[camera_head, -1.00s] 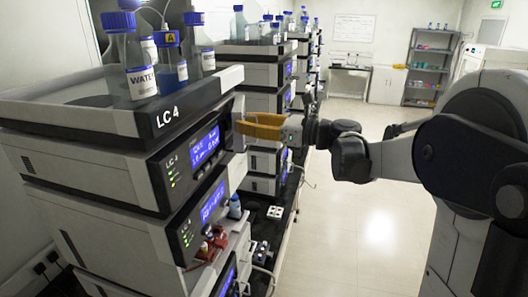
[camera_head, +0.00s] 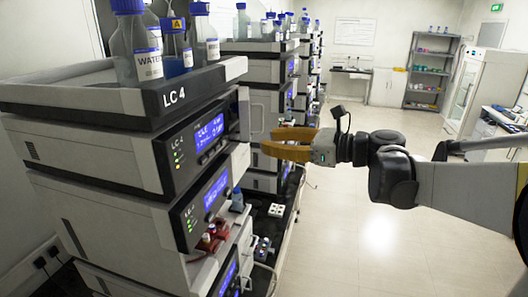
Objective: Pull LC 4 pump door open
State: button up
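The LC 4 stack (camera_head: 105,150) stands on the left, its name on the top tray's front edge. Its upper module (camera_head: 210,133) has a lit blue display and green lights. A narrow pale panel (camera_head: 244,115), which looks like the pump door, stands out from the far end of that module's front. I cannot tell how far open it is. My gripper (camera_head: 268,141), with orange fingers, is to the right of the panel, apart from it. The fingers are spread with a gap between them and hold nothing.
Blue-capped bottles (camera_head: 138,45) stand in the top tray. A second LC 4 module (camera_head: 205,200) with a display sits below, with small red-capped vials (camera_head: 207,240) near it. More stacks (camera_head: 268,75) line the bench behind. The floor (camera_head: 345,200) to the right is clear.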

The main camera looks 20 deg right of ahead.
jog(key=shift+a+f, duration=0.15)
jog(key=shift+f, duration=0.35)
